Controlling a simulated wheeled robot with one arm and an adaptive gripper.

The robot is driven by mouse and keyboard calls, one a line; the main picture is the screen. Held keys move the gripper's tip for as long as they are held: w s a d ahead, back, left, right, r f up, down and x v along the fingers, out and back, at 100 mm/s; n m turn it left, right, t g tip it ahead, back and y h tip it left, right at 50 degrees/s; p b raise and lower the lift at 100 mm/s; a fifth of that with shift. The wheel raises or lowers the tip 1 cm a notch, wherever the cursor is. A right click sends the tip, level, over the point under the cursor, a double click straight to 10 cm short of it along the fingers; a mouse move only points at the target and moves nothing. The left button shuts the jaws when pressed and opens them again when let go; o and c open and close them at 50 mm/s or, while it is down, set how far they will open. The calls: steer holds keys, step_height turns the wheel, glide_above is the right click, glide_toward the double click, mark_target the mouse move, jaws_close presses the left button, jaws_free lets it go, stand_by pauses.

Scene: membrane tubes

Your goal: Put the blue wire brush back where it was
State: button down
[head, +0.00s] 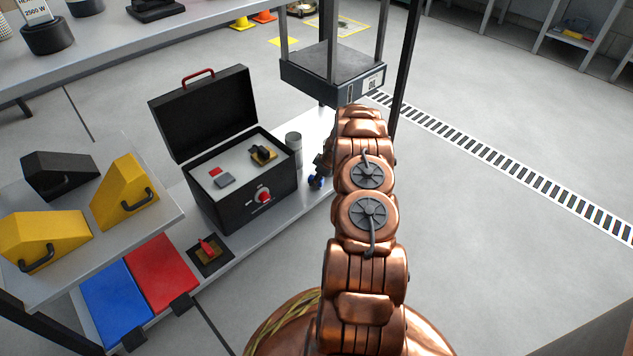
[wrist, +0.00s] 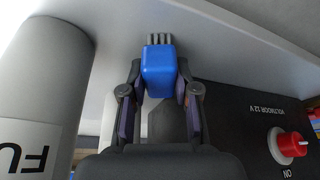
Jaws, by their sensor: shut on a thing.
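The blue wire brush (wrist: 159,70) is between the two dark fingers of my gripper (wrist: 158,88) in the wrist view. My gripper is shut on its blue block. Its grey bristles (wrist: 159,40) point away from the gripper, towards a pale shelf surface; I cannot tell whether they touch it. In the head view my gripper (head: 321,168) is mostly hidden behind my copper arm, beside the right end of the lower shelf. A small blue patch, likely the brush (head: 316,181), shows there.
A grey cylinder (wrist: 42,90) with a partly seen label stands close left of my gripper in the wrist view. A black open-lidded box (head: 240,185) with a red knob is on the other side. Blue (head: 115,300) and red (head: 162,270) panels lie further left. The floor at right is clear.

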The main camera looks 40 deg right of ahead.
steer(key=c, duration=0.8)
jaws_free()
steer(key=shift+f, duration=0.1)
steer(key=shift+c, duration=0.2)
